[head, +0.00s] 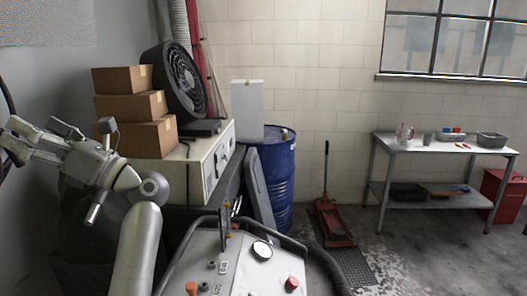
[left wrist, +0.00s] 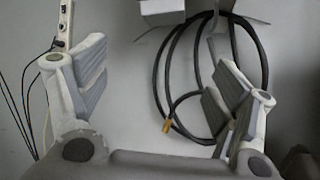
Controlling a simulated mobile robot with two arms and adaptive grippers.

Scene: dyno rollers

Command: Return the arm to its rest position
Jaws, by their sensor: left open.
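My left arm rises from the bottom left of the head view, and its gripper (head: 38,140) points left toward the grey wall. The left wrist view shows the same gripper (left wrist: 155,90) with its two padded fingers spread wide and nothing between them. Behind the fingers is a plain wall with a coiled black cable (left wrist: 172,80) that has a yellow tip, below a pale box. My right gripper is not in the head view.
Stacked cardboard boxes (head: 148,138) and a black fan (head: 178,85) stand on a cream cabinet (head: 212,160) close beside my left arm. A control console (head: 200,262) is in front. A blue barrel (head: 276,170), red floor jack (head: 333,222) and metal table (head: 440,146) stand farther right.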

